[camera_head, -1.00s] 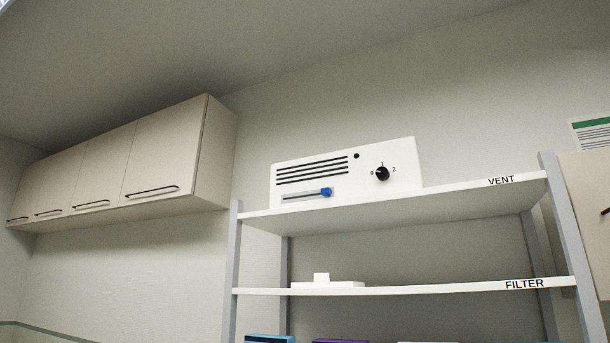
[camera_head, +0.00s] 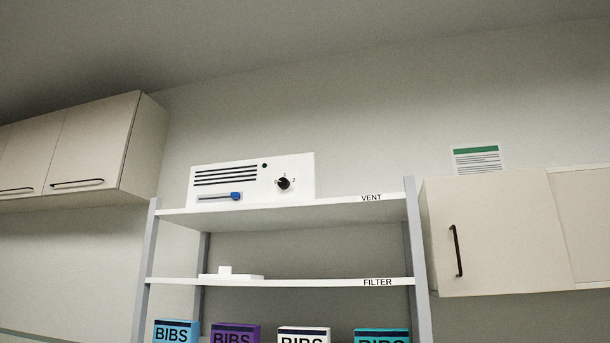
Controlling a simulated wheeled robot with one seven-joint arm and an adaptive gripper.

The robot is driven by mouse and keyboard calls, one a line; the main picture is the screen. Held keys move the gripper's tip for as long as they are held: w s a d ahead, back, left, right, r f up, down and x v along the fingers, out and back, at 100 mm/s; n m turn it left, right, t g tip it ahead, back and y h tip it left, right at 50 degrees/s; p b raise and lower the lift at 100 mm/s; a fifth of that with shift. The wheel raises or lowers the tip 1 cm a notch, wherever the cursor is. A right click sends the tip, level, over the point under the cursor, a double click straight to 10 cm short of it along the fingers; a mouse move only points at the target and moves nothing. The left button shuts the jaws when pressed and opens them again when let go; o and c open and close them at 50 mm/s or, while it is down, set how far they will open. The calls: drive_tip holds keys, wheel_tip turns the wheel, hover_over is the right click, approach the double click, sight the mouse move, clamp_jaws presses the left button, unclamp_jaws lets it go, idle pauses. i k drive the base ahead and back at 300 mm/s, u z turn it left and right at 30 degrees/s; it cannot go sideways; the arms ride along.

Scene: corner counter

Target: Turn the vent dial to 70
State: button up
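The vent unit (camera_head: 240,180) is a white box on the top shelf, which is labelled VENT. It has dark slots at its upper left and a blue slider (camera_head: 236,196) at its lower left. The black vent dial (camera_head: 283,184) is on its right half, with small marks around it; 1 and 2 can be made out, but no 70. The dial's exact pointer setting is too small to tell. My gripper is not in view.
The shelf rack (camera_head: 270,283) has a FILTER shelf holding a white block (camera_head: 231,273). Several BIBS boxes (camera_head: 176,331) stand below. Wall cabinets hang at left (camera_head: 105,145) and right (camera_head: 495,235). A green-topped notice (camera_head: 478,159) is on the wall.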

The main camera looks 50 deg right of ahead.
sight(283, 183)
drive_tip(key=u, duration=0.05)
drive_tip(key=k, duration=0.1)
drive_tip(key=z, duration=0.95)
